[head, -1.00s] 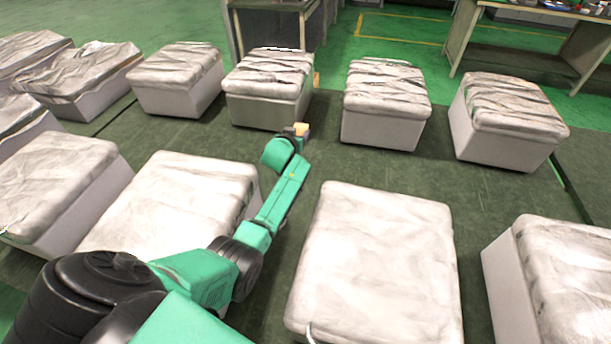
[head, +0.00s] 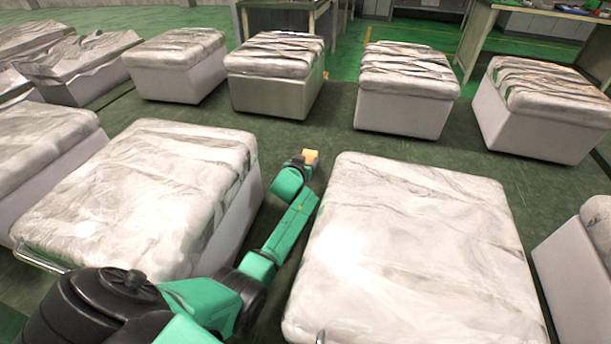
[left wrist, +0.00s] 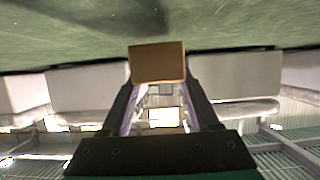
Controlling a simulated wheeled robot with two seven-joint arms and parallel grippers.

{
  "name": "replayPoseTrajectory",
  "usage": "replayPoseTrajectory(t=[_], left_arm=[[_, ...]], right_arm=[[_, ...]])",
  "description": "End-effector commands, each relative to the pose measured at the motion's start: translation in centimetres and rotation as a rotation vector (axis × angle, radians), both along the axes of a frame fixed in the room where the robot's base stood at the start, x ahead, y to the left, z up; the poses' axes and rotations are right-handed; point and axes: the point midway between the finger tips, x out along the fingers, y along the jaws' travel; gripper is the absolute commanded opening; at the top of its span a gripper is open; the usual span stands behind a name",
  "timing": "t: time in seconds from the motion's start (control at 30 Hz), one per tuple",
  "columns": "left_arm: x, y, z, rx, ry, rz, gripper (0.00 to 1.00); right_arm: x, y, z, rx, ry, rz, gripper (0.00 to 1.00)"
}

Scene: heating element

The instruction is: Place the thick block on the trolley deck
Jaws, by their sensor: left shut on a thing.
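The thick block (head: 311,156) is a small tan piece at the far end of my left arm. My left gripper (left wrist: 157,85) is shut on the block, which shows as a brown face (left wrist: 157,62) between the fingertips in the left wrist view. In the head view the gripper hangs over the aisle between two wrapped loads (head: 150,180) and (head: 410,240), apart from both. I cannot make out a bare trolley deck in these frames. My right gripper is not in view.
Several more wrapped white loads stand in a row ahead, one of them (head: 275,95) just beyond the block. A workbench (head: 545,30) is at the far right and another bench (head: 285,8) at the back. Open dark green floor (head: 330,115) lies between the rows.

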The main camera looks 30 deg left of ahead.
Motion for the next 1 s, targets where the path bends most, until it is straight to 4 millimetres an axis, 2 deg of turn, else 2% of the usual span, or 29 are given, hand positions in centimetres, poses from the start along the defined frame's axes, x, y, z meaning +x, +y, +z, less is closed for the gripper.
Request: replayPoseTrajectory(t=[0.03, 0.1, 0.23, 0.43, 0.47, 0.5, 0.53, 0.9, 1.0], left_arm=[[-0.1, -0.1, -2.1, 0.000, 0.001, 0.000, 0.00], [-0.2, -0.3, -2.9, -0.001, 0.000, 0.000, 0.00], [-0.2, -0.3, -2.3, -0.001, 0.001, 0.000, 0.00], [-0.2, -0.3, -2.8, -0.001, 0.001, 0.000, 0.00], [-0.2, -0.3, -2.8, -0.001, 0.002, 0.000, 0.66], [-0.2, -0.3, -2.7, -0.001, 0.002, 0.000, 0.81], [-0.2, -0.3, -2.6, -0.001, 0.002, 0.000, 0.92], [-0.2, -0.2, -2.2, 0.000, 0.001, 0.000, 0.92], [-0.9, -0.4, -1.9, 0.000, 0.002, 0.000, 0.92]], right_arm=[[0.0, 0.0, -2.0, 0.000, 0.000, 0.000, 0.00], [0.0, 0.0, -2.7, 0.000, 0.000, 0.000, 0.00], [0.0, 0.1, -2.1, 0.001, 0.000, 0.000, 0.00], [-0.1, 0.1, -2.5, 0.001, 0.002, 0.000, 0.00], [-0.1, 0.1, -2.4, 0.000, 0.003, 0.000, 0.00], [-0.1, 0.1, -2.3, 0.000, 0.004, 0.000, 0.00], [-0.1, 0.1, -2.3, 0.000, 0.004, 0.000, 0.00], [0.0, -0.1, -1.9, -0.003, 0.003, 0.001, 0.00], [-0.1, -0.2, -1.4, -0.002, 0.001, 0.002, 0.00]])
